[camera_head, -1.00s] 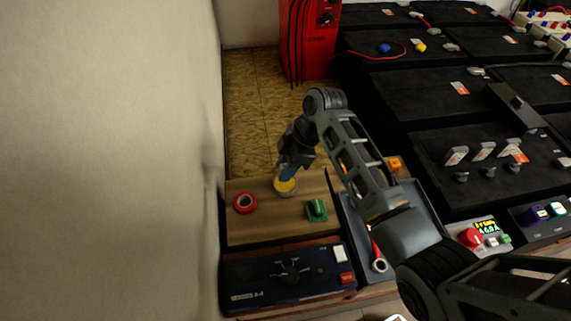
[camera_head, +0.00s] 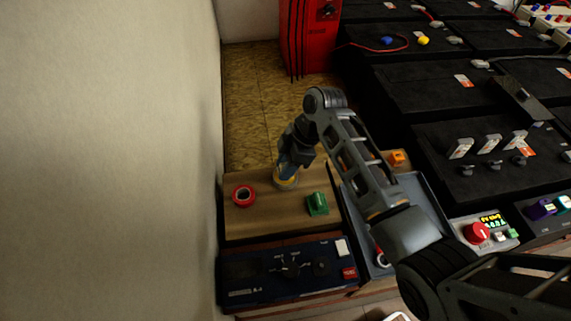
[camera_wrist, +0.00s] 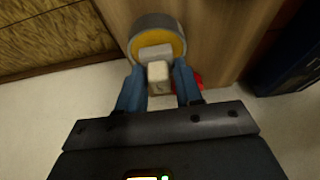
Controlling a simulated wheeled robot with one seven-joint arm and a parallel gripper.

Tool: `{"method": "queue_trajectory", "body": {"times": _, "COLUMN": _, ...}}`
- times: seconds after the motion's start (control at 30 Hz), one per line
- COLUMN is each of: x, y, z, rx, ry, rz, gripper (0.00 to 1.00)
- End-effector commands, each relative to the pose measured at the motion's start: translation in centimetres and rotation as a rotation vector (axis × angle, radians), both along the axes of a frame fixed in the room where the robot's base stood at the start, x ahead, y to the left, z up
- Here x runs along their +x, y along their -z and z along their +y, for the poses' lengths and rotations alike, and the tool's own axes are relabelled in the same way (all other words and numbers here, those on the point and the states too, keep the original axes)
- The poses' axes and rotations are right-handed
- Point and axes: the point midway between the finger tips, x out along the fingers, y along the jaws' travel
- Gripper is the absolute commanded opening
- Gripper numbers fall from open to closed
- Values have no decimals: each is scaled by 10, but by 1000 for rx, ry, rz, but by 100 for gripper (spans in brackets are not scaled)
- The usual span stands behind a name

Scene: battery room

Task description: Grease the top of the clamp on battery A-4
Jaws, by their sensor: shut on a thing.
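My gripper (camera_head: 287,172) is over the tin of yellow grease (camera_head: 285,184) on the wooden bench top, pointing down. In the wrist view its blue fingers (camera_wrist: 158,75) are shut on a small beige block-like tool (camera_wrist: 158,72). The tool's pale grey end (camera_wrist: 155,51) lies over the yellow grease inside the grey rim of the tin (camera_wrist: 135,40); I cannot tell how deep it touches. Black batteries (camera_head: 440,140) fill the right side, with grey clamps (camera_head: 461,148) standing on one of them. I cannot read which battery is A-4.
A red tape roll (camera_head: 243,196) and a green object (camera_head: 317,204) flank the tin on the bench (camera_head: 262,222). A dark blue panel (camera_head: 290,272), lettered A-4, stands in front. A grey tray (camera_head: 428,198) lies under my arm. A red cabinet (camera_head: 306,40) stands behind.

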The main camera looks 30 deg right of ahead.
Motion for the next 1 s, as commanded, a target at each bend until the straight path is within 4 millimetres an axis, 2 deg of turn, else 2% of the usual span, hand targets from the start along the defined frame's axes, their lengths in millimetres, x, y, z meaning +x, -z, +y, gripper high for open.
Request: {"method": "queue_trajectory", "body": {"times": 1.0, "x": 0, "y": 10, "z": 0, "rx": 0, "ry": 0, "rz": 0, "gripper": 11}}
